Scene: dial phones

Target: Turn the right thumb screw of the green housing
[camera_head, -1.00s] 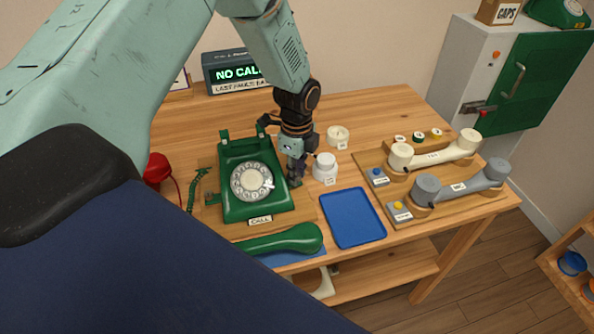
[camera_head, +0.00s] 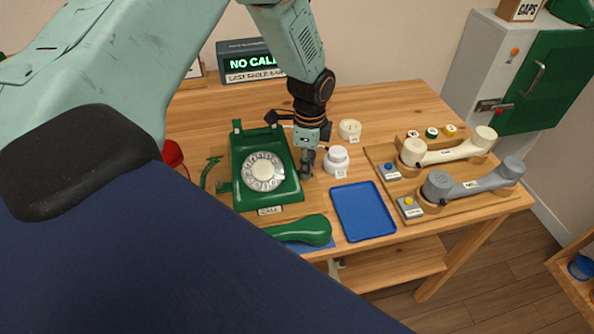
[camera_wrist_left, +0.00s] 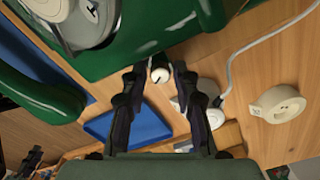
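The green housing (camera_head: 240,190) of a dial phone stands on the table, its pale dial (camera_head: 264,171) facing up; its side also shows in the left wrist view (camera_wrist_left: 150,33). My left gripper (camera_head: 307,168) is at the housing's right side, pointing down in the head view. In the left wrist view, its two dark fingers (camera_wrist_left: 160,76) are apart, with the small pale thumb screw (camera_wrist_left: 160,74) between their tips at the housing's side. Gaps show beside the screw, so it does not look gripped. In the head view the screw is hidden. My right gripper is not in view.
A white lidded jar (camera_head: 336,161) and a cream ring (camera_head: 350,129) stand close to the left gripper's right. The green handset (camera_head: 304,232) lies in front of the housing. A blue tray (camera_head: 362,211) is empty. A white cable (camera_wrist_left: 255,45) crosses the table.

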